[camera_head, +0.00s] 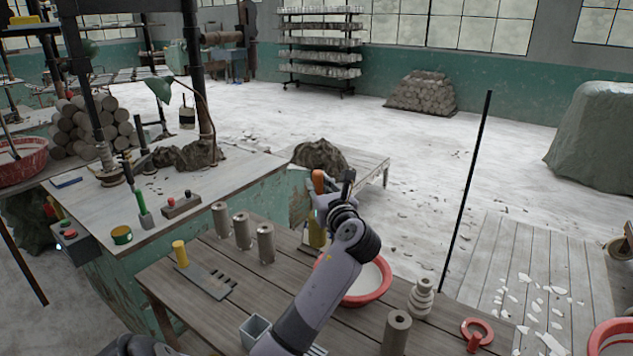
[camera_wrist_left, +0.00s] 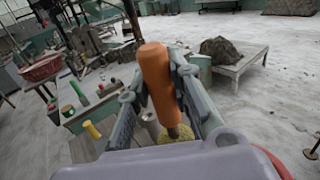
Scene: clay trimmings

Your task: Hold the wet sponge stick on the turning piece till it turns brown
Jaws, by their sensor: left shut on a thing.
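My left gripper (camera_head: 333,190) is shut on the orange handle of the sponge stick (camera_head: 318,181), above the far edge of the plank table. The orange handle (camera_wrist_left: 157,82) stands between the fingers in the left wrist view, slightly tilted. Its yellow sponge (camera_head: 317,234) points down; the left wrist view shows part of it (camera_wrist_left: 177,134) below the handle. Whether the sponge is wet I cannot tell. I cannot make out which piece is turning; the machine bench (camera_head: 215,178) with its dark posts is to the left, well apart from the sponge. My right gripper is not in view.
A red basin (camera_head: 383,290) with pale liquid stands behind my left forearm. Several hollow grey cylinders (camera_head: 265,243) stand on the plank table (camera_head: 185,300). A dark upright pole (camera_head: 466,190) rises at right. A low table with a clay heap (camera_head: 320,156) is behind.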

